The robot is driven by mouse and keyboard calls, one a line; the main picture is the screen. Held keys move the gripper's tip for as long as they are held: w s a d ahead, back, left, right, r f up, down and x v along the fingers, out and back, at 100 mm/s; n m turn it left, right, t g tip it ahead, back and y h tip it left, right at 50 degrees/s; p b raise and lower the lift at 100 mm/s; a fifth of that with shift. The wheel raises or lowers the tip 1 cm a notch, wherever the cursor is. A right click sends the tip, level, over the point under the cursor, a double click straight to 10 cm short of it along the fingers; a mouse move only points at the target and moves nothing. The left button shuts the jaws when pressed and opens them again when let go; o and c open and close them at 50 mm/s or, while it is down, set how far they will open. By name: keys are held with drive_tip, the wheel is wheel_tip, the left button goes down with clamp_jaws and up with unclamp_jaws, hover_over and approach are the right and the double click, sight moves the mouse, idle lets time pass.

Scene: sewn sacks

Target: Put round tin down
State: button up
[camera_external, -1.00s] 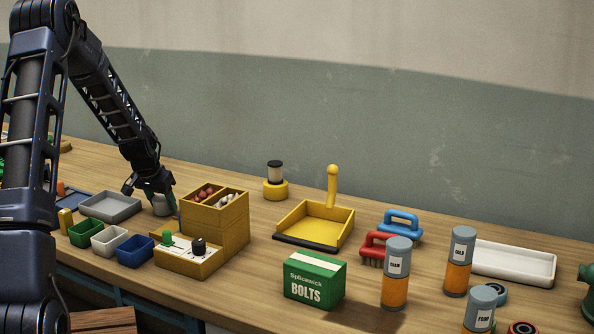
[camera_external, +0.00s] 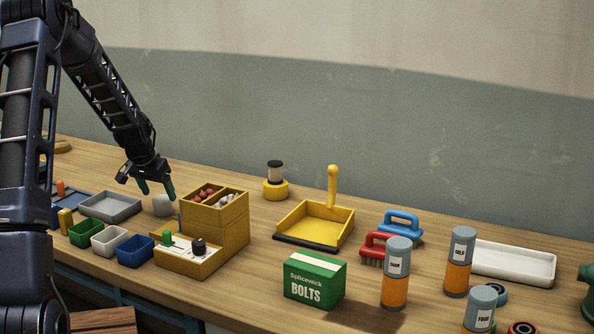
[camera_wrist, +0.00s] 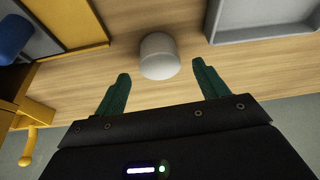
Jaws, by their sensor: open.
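The round tin (camera_external: 162,206) is a small pale grey cylinder standing upright on the wooden bench, between the grey tray and the yellow box. In the wrist view the round tin (camera_wrist: 159,56) lies ahead of and between the fingertips, touching neither. My gripper (camera_external: 156,190) is open and empty, just above the tin. Its two green fingers are spread wide in the wrist view (camera_wrist: 162,82).
A grey tray (camera_external: 93,214) is left of the tin, and a tall yellow box (camera_external: 222,236) with compartments is close on its right. Green (camera_external: 86,242), white (camera_external: 109,250) and blue (camera_external: 148,258) bins stand in front. A yellow dustpan (camera_external: 290,241) stands farther right.

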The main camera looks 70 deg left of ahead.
drive_tip(key=v, duration=0.7)
drive_tip(key=shift+r, duration=0.4)
drive_tip(key=shift+d, duration=0.1)
drive_tip(key=w+d+r+m, duration=0.1)
drive_tip(key=w+d+r, duration=0.45)
drive_tip(key=d, duration=0.35)
drive_tip(key=w+d+r+m, duration=0.2)
drive_tip(key=w+d+r, duration=0.3)
drive_tip(key=w+d, duration=0.3)
drive_tip(key=w+d+r+m+h, duration=0.1)
drive_tip(key=w+d+r, duration=0.15)
drive_tip(key=d, duration=0.75)
drive_tip(key=w+d+r+m, duration=0.1)
drive_tip(key=d+r, duration=0.3)
drive_tip(key=d, duration=0.7)
drive_tip(key=s+d+r+m+t+h, duration=0.1)
drive_tip(key=s+d+r, duration=0.15)
drive_tip(key=d, duration=0.75)
drive_tip(key=s+d+r+m, duration=0.15)
drive_tip(key=s+d, duration=0.25)
drive_tip(key=d, duration=0.5)
drive_tip(key=s+d+f+m+h, duration=0.1)
drive_tip(key=s+d+m, duration=0.1)
drive_tip(key=s+d, duration=0.9)
drive_tip(key=shift+s+d+f+t+h, duration=0.3)
drive_tip(key=shift+s+d, duration=0.05)
drive_tip(key=shift+d, duration=0.2)
